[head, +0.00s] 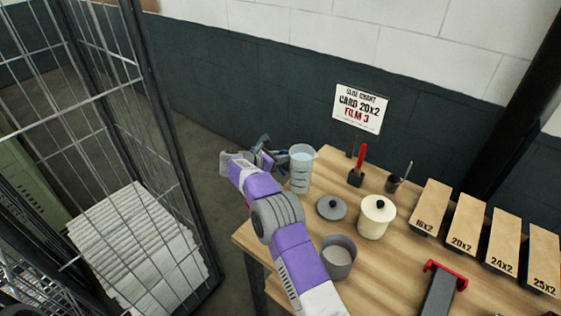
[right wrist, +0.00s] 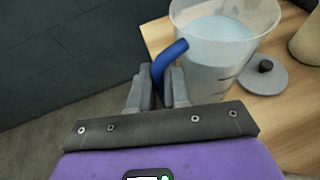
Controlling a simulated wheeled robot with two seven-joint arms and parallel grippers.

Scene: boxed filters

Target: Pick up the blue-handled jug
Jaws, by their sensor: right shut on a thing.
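The blue-handled jug (head: 301,172) is a clear measuring jug with pale liquid, upright at the far left corner of the wooden table. It also shows in the right wrist view (right wrist: 222,50), with its blue handle (right wrist: 168,60) toward my gripper. My right gripper (right wrist: 158,85) is shut on the blue handle, one finger on each side. In the head view my right gripper (head: 272,160) is beside the jug's left side, partly hidden by its own wrist. I cannot tell whether the jug's base touches the table. My left gripper is not in view.
On the table (head: 390,275) stand a grey lid (head: 331,208), a cream pot (head: 376,218), a grey cup (head: 338,262), a red-handled tool (head: 358,165) and several labelled boxes (head: 431,207). A wire cage (head: 110,150) with stacked white sheets stands left. A wall is behind.

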